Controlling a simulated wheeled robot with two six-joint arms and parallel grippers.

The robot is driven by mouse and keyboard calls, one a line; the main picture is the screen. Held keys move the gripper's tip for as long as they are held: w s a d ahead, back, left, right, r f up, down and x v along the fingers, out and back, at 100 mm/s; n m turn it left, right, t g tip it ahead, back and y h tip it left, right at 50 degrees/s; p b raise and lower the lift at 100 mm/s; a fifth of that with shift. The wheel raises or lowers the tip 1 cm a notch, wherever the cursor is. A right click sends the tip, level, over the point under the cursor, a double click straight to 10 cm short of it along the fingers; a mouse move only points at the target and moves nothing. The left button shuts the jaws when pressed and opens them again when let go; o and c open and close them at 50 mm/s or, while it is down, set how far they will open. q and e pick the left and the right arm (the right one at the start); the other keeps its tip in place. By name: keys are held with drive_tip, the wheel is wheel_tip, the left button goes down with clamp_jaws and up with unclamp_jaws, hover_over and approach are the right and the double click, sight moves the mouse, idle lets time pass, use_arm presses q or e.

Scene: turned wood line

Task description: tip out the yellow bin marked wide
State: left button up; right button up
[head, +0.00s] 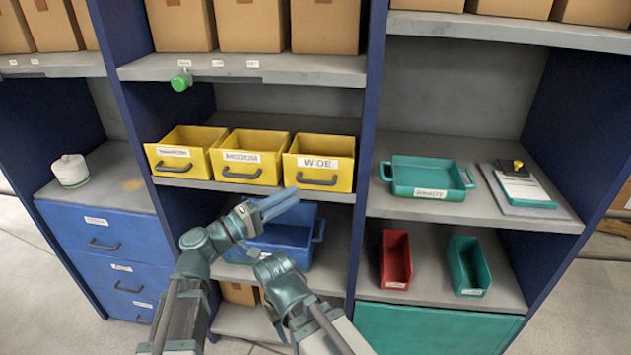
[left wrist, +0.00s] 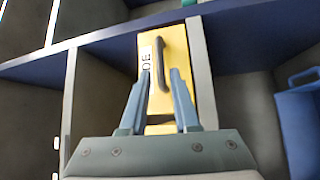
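The yellow bin marked wide (head: 343,178) stands upright on the middle shelf, rightmost of three yellow bins. Its dark handle faces me below the label. My left gripper (head: 285,203) is below and left of this bin's front, with its fingers pointing up and right. In the left wrist view the two fingers (left wrist: 160,85) are apart, with nothing held between them.
Yellow bins (head: 240,160) (head: 182,152) stand close on the left. A blue bin (head: 285,240) is on the shelf below, partly behind my left arm. A teal tray (head: 428,178) sits on the right shelf beyond a blue upright (head: 367,130). Cardboard boxes line the top.

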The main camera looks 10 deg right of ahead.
sight(316, 181)
use_arm(q)
drive_tip(key=p+x, duration=0.1)
drive_tip(key=x, duration=0.7)
drive_tip(key=shift+d, duration=0.15)
drive_tip(key=shift+c, duration=0.2)
clamp_jaws()
idle(1.0)
